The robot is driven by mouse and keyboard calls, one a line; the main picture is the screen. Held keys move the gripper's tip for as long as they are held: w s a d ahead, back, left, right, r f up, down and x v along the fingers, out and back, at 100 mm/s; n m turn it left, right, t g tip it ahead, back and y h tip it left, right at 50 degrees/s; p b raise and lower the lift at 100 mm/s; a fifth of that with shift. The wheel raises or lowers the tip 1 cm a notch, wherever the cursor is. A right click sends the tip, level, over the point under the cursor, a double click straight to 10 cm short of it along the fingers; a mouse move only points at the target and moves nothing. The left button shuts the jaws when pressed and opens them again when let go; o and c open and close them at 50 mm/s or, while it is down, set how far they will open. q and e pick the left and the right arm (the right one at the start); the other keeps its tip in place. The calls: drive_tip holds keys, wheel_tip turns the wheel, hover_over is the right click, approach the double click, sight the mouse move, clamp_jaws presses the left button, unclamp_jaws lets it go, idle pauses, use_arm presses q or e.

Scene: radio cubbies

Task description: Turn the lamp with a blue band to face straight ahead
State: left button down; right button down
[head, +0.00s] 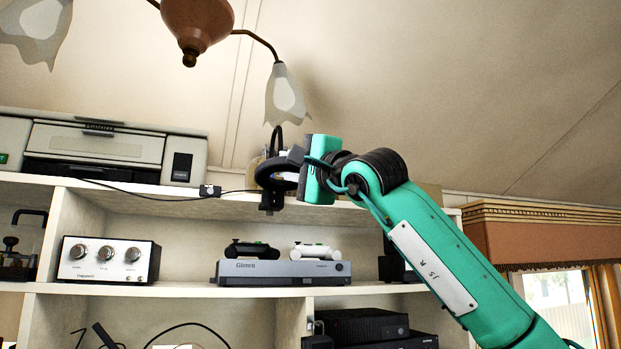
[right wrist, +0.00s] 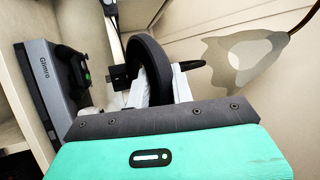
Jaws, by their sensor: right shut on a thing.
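A black, rounded, ring-like thing (head: 272,174) shows at the upper shelf's front edge, with a thin dark arch above it. In the right wrist view, the pale fingers of the gripper (right wrist: 157,82) are shut on this black curved thing (right wrist: 150,60). The gripper's body hides part of it, and I cannot tell which way it faces. My left gripper is not in view.
A silver-grey device (head: 95,143) stands on the upper shelf at left, with a cable along the edge. Below are a knobbed box (head: 106,259) and a grey console (head: 280,272) bearing two controllers. A ceiling light's pale shade (head: 286,95) hangs close above my gripper.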

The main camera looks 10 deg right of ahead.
drive_tip(key=shift+a+f, duration=0.1)
drive_tip(key=shift+a, duration=0.15)
drive_tip(key=c, duration=1.2)
unclamp_jaws()
drive_tip(key=shift+s+d, duration=0.1)
drive_tip(key=shift+s+d+f+b, duration=0.1)
drive_tip(key=shift+s+b, duration=0.1)
drive_tip(key=shift+b, duration=0.25)
drive_tip(key=b+v, duration=0.6)
drive_tip(key=v, duration=0.7)
drive_tip(key=shift+s, duration=0.1)
